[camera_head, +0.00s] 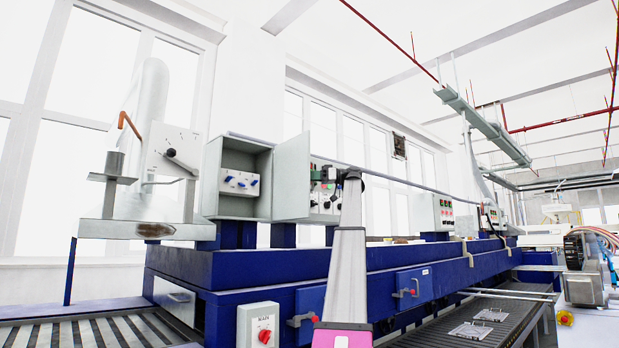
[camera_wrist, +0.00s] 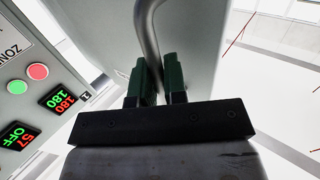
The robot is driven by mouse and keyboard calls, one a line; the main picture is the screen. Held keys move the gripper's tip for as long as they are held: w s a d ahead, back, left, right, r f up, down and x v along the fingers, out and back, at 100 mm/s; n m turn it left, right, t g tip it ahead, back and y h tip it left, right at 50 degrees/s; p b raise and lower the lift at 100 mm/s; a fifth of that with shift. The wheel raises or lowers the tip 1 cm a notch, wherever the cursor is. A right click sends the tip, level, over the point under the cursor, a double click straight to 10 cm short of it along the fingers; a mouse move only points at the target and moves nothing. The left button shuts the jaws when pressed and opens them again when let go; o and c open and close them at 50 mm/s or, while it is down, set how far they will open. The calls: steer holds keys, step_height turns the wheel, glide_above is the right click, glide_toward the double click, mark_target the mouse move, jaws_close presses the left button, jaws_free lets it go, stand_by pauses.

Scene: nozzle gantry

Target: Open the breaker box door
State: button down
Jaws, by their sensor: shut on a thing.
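The grey breaker box (camera_head: 212,178) stands on the blue machine, left of the middle in the head view. Its door (camera_head: 292,178) is swung out to the right, so a panel of blue switches (camera_head: 239,182) shows inside. My gripper (camera_head: 322,174) is at the right edge of the door. In the wrist view my gripper's green fingers (camera_wrist: 158,80) are closed around the curved grey metal handle (camera_wrist: 147,25). The door's grey face (camera_wrist: 185,35) fills the area behind the handle. In the head view the handle is hidden.
A control panel (camera_wrist: 30,95) with red and green buttons and lit displays is close on the left in the wrist view. A switch box (camera_head: 258,325) and blue drawers (camera_head: 414,287) are below. A long grey rod (camera_head: 400,181) runs behind my arm.

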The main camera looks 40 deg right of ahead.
steer(key=shift+w+d, duration=0.1)
stand_by(0.3)
steer(key=c, duration=1.2)
jaws_free()
steer(key=v, duration=1)
steer(key=shift+d, duration=0.35)
